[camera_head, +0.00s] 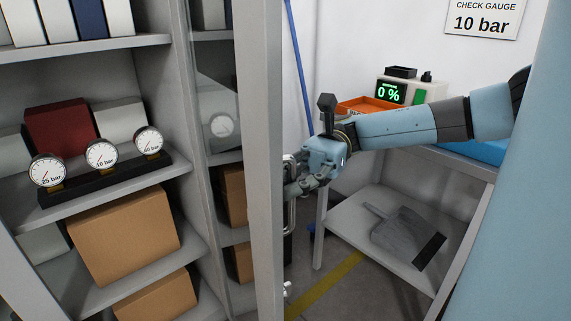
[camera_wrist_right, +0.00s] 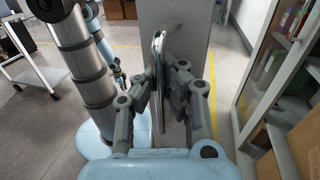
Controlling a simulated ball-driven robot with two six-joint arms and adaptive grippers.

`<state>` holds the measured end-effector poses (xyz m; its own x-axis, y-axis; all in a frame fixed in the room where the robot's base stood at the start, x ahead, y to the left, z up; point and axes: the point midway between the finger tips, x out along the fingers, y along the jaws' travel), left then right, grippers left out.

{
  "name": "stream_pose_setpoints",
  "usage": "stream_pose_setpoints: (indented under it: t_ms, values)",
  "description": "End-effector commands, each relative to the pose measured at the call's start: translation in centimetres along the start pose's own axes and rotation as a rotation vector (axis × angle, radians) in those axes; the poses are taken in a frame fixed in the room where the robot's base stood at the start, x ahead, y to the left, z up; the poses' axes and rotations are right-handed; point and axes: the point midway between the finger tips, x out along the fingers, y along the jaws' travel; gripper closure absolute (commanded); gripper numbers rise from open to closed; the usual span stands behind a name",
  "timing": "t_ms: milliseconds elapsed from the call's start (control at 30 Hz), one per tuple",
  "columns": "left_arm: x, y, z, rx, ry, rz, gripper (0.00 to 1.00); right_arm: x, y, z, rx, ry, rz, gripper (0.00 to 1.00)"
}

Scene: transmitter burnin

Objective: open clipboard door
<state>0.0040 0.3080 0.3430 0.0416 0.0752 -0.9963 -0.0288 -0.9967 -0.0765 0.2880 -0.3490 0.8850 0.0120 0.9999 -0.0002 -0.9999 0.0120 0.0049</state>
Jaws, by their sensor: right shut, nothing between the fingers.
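The cupboard door (camera_head: 262,150), with a grey frame and glass pane, stands swung out from the open cupboard (camera_head: 180,95). Its upright metal handle (camera_head: 291,205) is on the outer side. My right gripper (camera_head: 296,187) is at this handle, shut with nothing clamped. In the right wrist view the handle (camera_wrist_right: 158,75) and the door (camera_wrist_right: 175,30) appear between its two finger linkages; the fingertips' exact contact is hidden. What looks like my left gripper (camera_wrist_right: 118,76) is small in that view, its jaws unclear.
The shelves hold pressure gauges (camera_head: 102,155), brown boxes (camera_head: 125,235) and binders (camera_head: 90,18). Right of the door stands a bench with an orange tray (camera_head: 370,105), a display unit (camera_head: 392,93) and a dustpan (camera_head: 405,232) on its lower shelf. Floor is clear between.

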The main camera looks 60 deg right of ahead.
Motion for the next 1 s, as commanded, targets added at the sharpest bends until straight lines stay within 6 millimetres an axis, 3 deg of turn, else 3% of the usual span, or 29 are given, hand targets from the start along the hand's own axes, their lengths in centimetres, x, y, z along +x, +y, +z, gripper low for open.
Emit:
stream_pose_setpoints:
  t_ms: [167,433,767,1000]
  values:
    - [0.0,0.1,0.0,-0.001,-0.001,0.002,1.0,0.0,-0.1,0.1,-0.002,-0.001,-0.004,1.0]
    - [0.0,0.3,0.0,-0.001,-0.001,0.003,1.0,0.0,-0.1,0.0,-0.001,0.0,-0.003,0.66]
    - [0.0,0.1,0.1,-0.001,-0.001,0.001,1.0,-0.4,-0.1,0.0,0.001,0.001,-0.002,0.66]
    - [0.0,0.1,0.0,-0.001,0.0,0.002,1.0,-4.6,-0.2,0.0,0.0,0.003,-0.006,0.66]
